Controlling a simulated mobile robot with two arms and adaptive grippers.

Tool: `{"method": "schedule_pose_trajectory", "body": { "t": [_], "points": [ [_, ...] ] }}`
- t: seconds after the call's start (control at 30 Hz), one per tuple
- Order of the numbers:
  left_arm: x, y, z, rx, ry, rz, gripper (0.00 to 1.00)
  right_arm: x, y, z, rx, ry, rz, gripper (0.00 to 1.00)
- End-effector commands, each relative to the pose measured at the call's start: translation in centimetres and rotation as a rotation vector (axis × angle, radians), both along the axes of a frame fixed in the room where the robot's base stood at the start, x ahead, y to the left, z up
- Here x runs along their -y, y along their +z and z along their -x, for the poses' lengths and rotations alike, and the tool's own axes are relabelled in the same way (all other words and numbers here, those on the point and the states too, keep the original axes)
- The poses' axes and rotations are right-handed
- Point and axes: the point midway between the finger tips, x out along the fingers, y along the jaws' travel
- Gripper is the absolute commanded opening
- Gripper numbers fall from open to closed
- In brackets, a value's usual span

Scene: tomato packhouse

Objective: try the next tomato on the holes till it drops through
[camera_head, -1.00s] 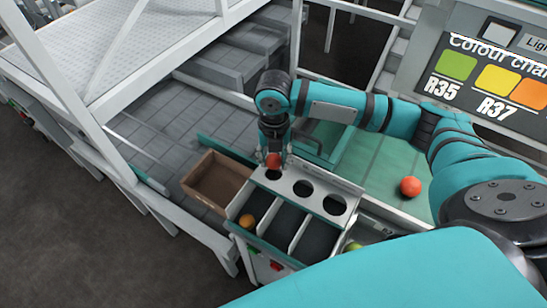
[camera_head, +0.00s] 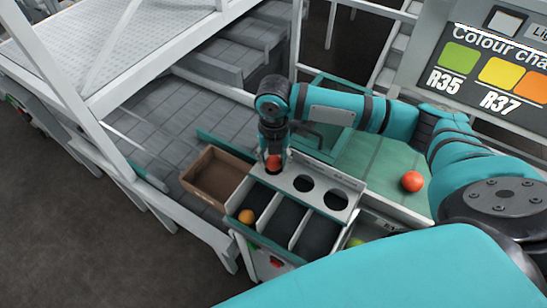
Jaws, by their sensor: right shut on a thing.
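My right gripper (camera_head: 273,168) points down and is shut on a red tomato (camera_head: 273,162). The tomato is over or at the left hole of the white sizing plate (camera_head: 289,181); I cannot tell whether it touches the rim. The middle hole (camera_head: 303,184) and the right hole (camera_head: 335,200) are dark and empty. Below the plate are compartments with dark floors. An orange tomato (camera_head: 246,216) lies in the left compartment. Another red tomato (camera_head: 412,181) rests on the green surface (camera_head: 385,160) at the right. My left gripper is not in view.
A brown open box (camera_head: 215,178) stands left of the sizing plate and looks empty. A greenish tomato (camera_head: 355,242) shows partly at the lower right of the compartments. A colour chart board (camera_head: 490,70) stands at the upper right.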

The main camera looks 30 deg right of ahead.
Motion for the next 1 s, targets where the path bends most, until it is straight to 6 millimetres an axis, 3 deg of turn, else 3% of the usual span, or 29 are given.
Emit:
{"method": "schedule_pose_trajectory", "body": {
  "t": [0.43, 0.47, 0.63, 1.0],
  "points": [
    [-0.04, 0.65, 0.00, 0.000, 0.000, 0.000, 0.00, 0.01, 0.00, 0.00, -0.001, 0.000, 0.001, 0.23],
    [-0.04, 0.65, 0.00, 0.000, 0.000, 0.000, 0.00, 0.01, 0.00, 0.00, -0.001, 0.000, 0.001, 0.41],
    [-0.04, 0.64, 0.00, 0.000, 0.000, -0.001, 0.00, 0.01, 0.01, 0.00, 0.000, 0.000, 0.000, 0.63],
    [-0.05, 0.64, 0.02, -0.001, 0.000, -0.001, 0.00, 0.02, 0.01, 0.00, 0.000, 0.000, 0.000, 0.66]
  ]
}}
